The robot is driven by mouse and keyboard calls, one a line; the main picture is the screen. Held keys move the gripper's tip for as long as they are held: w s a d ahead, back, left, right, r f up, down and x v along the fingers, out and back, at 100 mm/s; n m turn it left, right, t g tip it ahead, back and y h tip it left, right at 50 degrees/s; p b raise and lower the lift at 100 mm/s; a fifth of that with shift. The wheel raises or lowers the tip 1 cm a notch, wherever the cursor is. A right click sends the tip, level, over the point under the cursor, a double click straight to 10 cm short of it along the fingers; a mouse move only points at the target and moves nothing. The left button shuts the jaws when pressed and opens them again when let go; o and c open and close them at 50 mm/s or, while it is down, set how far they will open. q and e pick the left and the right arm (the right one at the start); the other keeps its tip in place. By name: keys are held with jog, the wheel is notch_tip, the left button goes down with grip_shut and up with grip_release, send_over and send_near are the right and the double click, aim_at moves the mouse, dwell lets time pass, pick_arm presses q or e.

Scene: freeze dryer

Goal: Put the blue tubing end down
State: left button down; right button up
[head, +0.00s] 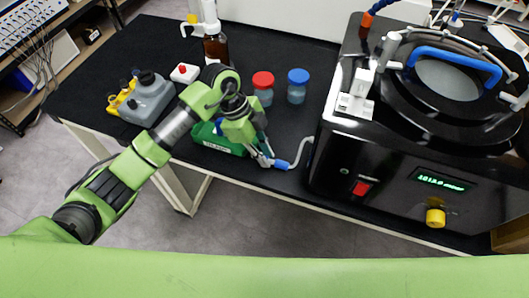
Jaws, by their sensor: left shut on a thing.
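The blue tubing end (281,164) is near the front edge of the black table, with pale tubing (305,148) curving from it up toward the freeze dryer. My left gripper (267,160) is shut on the blue tubing end, over the front part of the table. Whether the tubing end touches the tabletop is hard to tell. The black freeze dryer (340,165) stands to the right, with a green display (440,182) and a yellow knob (435,217). My right gripper is not in view.
A green box (215,142) lies partly behind my left gripper. Jars with a red lid (263,80) and a blue lid (298,76), a brown bottle (215,47) and a grey container (148,100) stand behind and left. Bare table (300,115) lies between jars and dryer.

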pick_arm(q)
jog(key=shift+f, duration=0.1)
jog(key=c, duration=2)
grip_release()
jog(key=b+v, duration=0.1)
jog(key=v, duration=1.1)
